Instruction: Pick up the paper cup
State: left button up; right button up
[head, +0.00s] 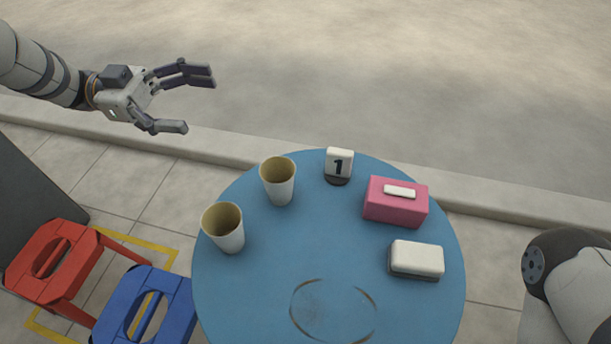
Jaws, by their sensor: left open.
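Two white paper cups with tan insides stand upright on the round blue table (320,235). One paper cup (279,184) is near the table's far left edge. The other paper cup (226,232) is closer, at the left edge. Both look empty. My left gripper (201,102) is open and empty, in the air beyond the table's far left side, apart from both cups, with its fingers pointing right. My right gripper is out of view; only part of my right arm shows at the right edge.
A number 1 sign (339,165), a pink tissue box (395,203) and a white-topped box (416,260) stand on the table's far and right side. The table's front is clear apart from a ring mark. Red (55,262) and blue (146,300) stools stand at left.

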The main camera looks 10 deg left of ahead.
pick_arm(q)
jog(key=n+b, duration=0.1)
jog(key=b, duration=0.8)
send_near(262, 168)
jog(key=shift+s+d+f, duration=0.25)
jog(key=shift+d+f, duration=0.25)
jog(key=shift+f, duration=0.15)
jog(key=d, duration=0.4)
jog(key=d+r, duration=0.1)
jog(key=d, duration=0.3)
jog(key=w+d, duration=0.1)
jog(key=d, duration=0.3)
jog(key=shift+r, duration=0.15)
jog(key=c, duration=1)
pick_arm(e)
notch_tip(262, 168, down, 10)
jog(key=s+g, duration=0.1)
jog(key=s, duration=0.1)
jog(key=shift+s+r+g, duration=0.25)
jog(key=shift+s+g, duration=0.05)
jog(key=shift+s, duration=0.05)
